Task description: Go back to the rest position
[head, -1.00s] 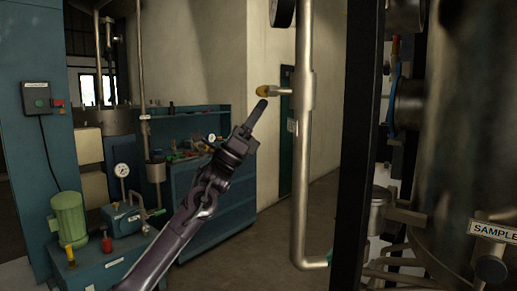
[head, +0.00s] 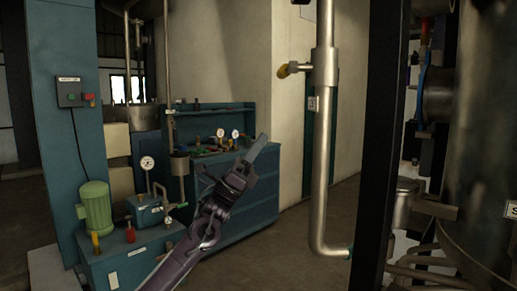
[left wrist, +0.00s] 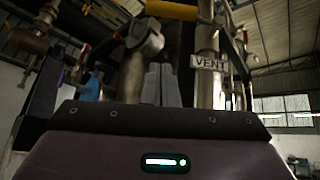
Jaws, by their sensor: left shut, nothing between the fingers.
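My left gripper (head: 257,148) is raised in the middle of the head view, its arm coming up from the bottom left. Its fingers are together with nothing between them. In the left wrist view the two grey fingers (left wrist: 161,84) stand side by side, shut, beyond my dark wrist housing. In the head view the gripper shows in front of the blue workbench and is apart from the vertical pipe to its right. My right gripper is in neither view.
A steel pipe (head: 324,150) with a yellow-capped stub (head: 284,71) stands right of the gripper. A dark post (head: 382,150) and a large tank (head: 482,150) fill the right. A blue workbench (head: 235,200) and a green motor (head: 95,208) stand left. A VENT label (left wrist: 208,63) shows in the wrist view.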

